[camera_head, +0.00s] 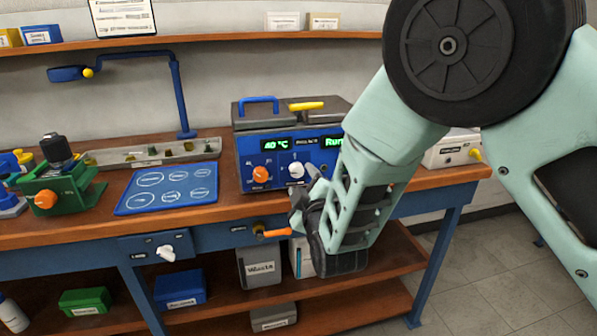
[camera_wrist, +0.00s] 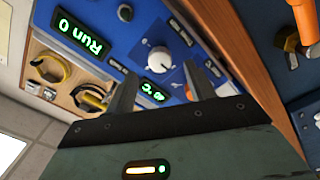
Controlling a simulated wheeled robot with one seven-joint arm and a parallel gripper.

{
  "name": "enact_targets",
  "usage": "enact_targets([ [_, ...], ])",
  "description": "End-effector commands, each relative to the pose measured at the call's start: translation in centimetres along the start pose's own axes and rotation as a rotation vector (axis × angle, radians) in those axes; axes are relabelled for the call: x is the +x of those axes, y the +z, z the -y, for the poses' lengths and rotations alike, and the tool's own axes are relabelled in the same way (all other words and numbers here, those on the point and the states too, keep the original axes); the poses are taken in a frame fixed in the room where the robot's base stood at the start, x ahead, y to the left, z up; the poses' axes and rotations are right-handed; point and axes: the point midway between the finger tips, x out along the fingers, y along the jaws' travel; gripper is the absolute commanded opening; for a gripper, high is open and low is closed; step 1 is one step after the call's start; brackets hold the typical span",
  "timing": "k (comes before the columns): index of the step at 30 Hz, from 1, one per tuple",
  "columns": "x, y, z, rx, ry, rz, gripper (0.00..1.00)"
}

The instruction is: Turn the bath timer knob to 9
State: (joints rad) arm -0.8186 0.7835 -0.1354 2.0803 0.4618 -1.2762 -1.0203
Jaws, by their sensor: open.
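The bath (camera_head: 268,165) is a blue-fronted box with a grey lid on the bench. Its white knob (camera_head: 296,170) sits right of an orange knob (camera_head: 261,174), below the green displays. The white knob (camera_wrist: 160,60) also shows in the wrist view, with pale dial marks around it; its setting is too small to read. My gripper (camera_head: 303,187) is just in front of the bath's lower front. In the wrist view my gripper (camera_wrist: 160,72) is open and empty, its fingers either side of the white knob's line but apart from it. One green display (camera_wrist: 80,33) shows "Run 0".
An orange lever (camera_head: 275,233) sticks out from the bench's front edge, close below my gripper. A white handle (camera_head: 166,253) is further left. A blue mat (camera_head: 166,207) and a green fixture (camera_head: 56,188) stand left of the bath. My arm covers the bath's right side.

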Motion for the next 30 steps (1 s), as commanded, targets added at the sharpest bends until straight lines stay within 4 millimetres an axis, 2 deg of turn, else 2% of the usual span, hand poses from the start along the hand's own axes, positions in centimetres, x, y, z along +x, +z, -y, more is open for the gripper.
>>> enact_targets([
  [3,2.1,0.0,-0.1,0.0,0.001,0.001,0.54],
  [9,4.1,0.0,-0.1,0.0,0.001,0.0,0.54],
  [20,4.5,0.1,0.0,0.0,0.0,0.001,0.54],
  [25,4.5,0.0,0.0,0.0,0.0,0.0,0.1],
  [30,4.5,0.0,0.0,0.003,0.0,0.0,0.09],
])
